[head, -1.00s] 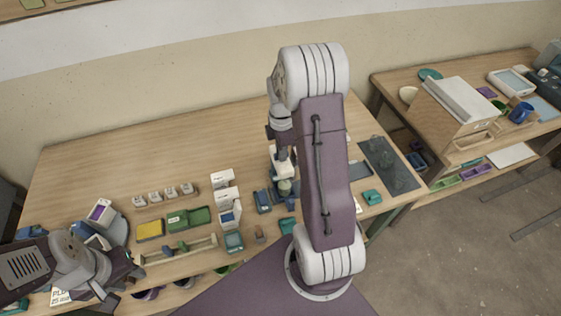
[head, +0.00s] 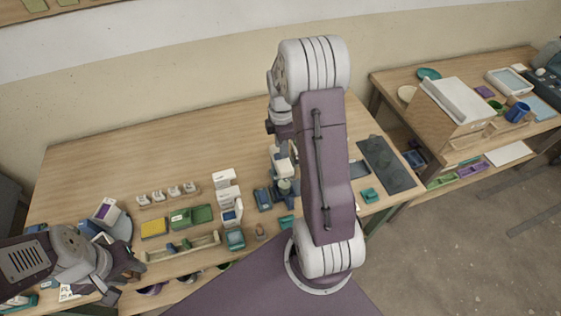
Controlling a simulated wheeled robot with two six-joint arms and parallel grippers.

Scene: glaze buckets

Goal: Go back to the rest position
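My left arm comes in at the lower left. Its dark gripper (head: 124,270) is over the table's front left edge, near a round grey plate with small boxes; its finger gap does not show clearly. My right arm rises in the middle of the view and bends down again over the table. Its wrist hangs above the table's middle right, and the gripper end is largely hidden or too small to make out among the white and greenish things there. I cannot tell whether it holds anything.
The wooden table (head: 110,165) is bare toward the back. Near its front are a yellow block (head: 153,229), a green box (head: 190,217), a wooden rack (head: 185,249) and white boxes (head: 224,178). A dark mat (head: 386,163) lies right. A second table stands further right.

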